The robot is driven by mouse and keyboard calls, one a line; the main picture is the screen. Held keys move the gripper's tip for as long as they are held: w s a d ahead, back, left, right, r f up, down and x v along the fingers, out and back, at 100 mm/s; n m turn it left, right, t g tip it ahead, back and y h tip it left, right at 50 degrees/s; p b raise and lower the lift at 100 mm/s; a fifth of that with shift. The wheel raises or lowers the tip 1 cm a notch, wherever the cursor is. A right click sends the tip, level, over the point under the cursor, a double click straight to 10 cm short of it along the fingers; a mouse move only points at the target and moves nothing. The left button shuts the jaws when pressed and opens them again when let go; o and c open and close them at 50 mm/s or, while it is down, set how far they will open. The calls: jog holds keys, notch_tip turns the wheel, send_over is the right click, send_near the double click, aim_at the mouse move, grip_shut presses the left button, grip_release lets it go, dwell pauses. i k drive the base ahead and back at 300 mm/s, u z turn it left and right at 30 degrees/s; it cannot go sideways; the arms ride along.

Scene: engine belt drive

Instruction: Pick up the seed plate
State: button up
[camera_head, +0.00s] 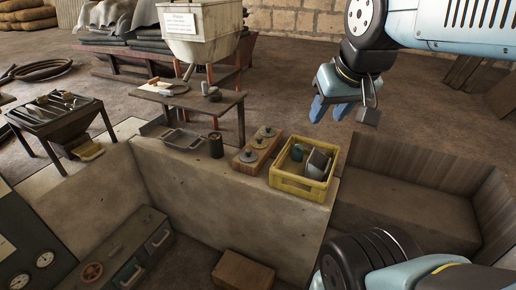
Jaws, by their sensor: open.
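Several round metal discs (248,156) sit on a wooden block (242,167) on top of the concrete wall; they may be seed plates, but I cannot tell which one is the task's seed plate. My gripper (330,112) is at the upper right, with blue fingers pointing down, open and empty. It is apart from the discs, above and to the right of them in the picture.
A yellow crate (300,191) holding a few items stands right of the block. A dark cup (216,145) and a metal tray (182,139) are to its left. A wooden table (190,97) with a hopper (197,45) stands behind. Open floor lies beyond the wall.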

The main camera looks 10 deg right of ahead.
aim_at(248, 156)
jog(key=u, duration=0.95)
jog(key=i, duration=0.15)
jog(key=z, duration=2.85)
jog(key=k, duration=1.3)
jog(key=u, duration=1.4)
jog(key=i, duration=1)
